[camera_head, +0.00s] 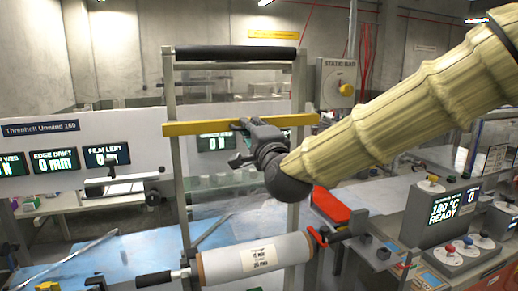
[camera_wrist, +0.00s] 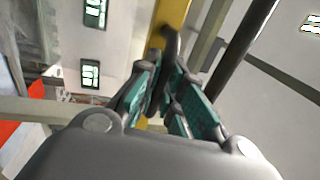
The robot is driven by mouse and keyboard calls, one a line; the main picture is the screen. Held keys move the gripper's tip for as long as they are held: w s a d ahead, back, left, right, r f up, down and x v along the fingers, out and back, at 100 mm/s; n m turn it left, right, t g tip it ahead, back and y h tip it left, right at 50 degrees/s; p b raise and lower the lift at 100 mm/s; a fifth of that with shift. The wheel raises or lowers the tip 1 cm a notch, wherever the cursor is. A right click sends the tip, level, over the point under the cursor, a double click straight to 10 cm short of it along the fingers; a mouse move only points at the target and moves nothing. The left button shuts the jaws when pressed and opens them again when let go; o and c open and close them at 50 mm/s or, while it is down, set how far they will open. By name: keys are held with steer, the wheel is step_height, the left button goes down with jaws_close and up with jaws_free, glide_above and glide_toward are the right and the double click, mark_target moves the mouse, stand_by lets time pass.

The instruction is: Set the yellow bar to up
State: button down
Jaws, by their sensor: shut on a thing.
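The yellow bar (camera_head: 205,127) runs level across a grey upright frame (camera_head: 173,150) in the middle of the head view. My gripper (camera_head: 246,128) is at the bar's middle, reaching in from the right. In the wrist view the yellow bar (camera_wrist: 172,14) runs away upward between the fingers. My gripper's teal-padded fingers (camera_wrist: 168,88) are shut on the bar at a dark curved piece (camera_wrist: 170,45). The exact contact is partly hidden by the fingers.
A black padded rail (camera_head: 235,53) crosses the frame above the bar. A white film roll (camera_head: 255,258) lies below it. A red pad (camera_head: 331,205) and a control console (camera_head: 440,215) stand at the right. Display panels (camera_head: 55,162) stand at the left.

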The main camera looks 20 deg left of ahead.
steer(key=shift+r, duration=1.4)
steer(key=c, duration=1.5)
jaws_free()
steer(key=shift+f, duration=0.1)
steer(key=shift+d+f, duration=0.1)
steer(key=v, duration=1.2)
